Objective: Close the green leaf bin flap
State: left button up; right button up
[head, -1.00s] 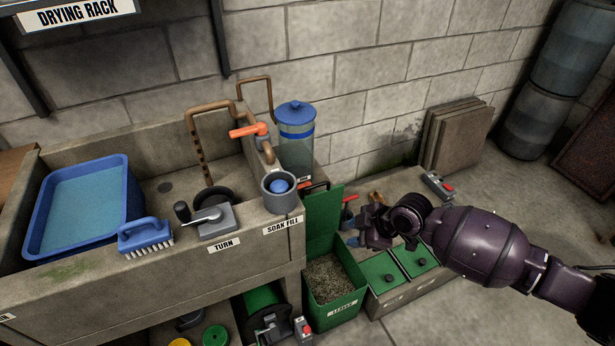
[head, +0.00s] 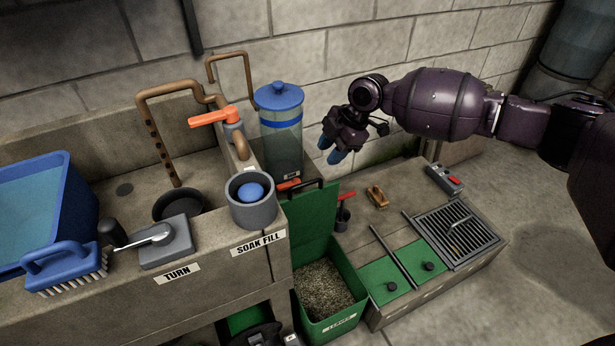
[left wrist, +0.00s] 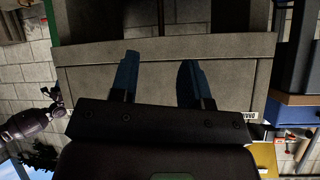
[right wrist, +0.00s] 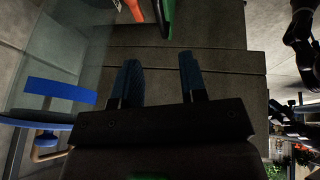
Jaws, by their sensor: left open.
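The green leaf bin (head: 332,322) stands on the floor at the right end of the sink, full of brown leaf litter. Its green flap (head: 314,222) stands upright at the back of the bin, with a dark handle on its top edge. My right gripper (head: 331,149) is open and empty, above and beyond the flap, apart from it. In the right wrist view a green piece (right wrist: 167,16), perhaps the flap, shows at the top. My left gripper (left wrist: 158,72) is open and empty in front of a grey concrete face; it is outside the head view.
A clear canister with blue lid (head: 280,120) stands left of my right gripper. The grey cup (head: 252,208) sits on the sink corner. A low bench (head: 385,225) at right holds green lids (head: 388,280), a drain grate (head: 458,235), a brush and a red-button box (head: 443,180).

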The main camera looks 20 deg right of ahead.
aim_at(309, 182)
jog(key=b+x, duration=0.2)
jog(key=x, duration=0.6)
jog(key=shift+s+f+b, duration=0.15)
jog(key=shift+f+b, duration=0.15)
jog(key=shift+f, duration=0.1)
jog(key=shift+x, duration=0.8)
jog(key=shift+a, duration=0.15)
jog(key=shift+r, duration=0.1)
grip_shut()
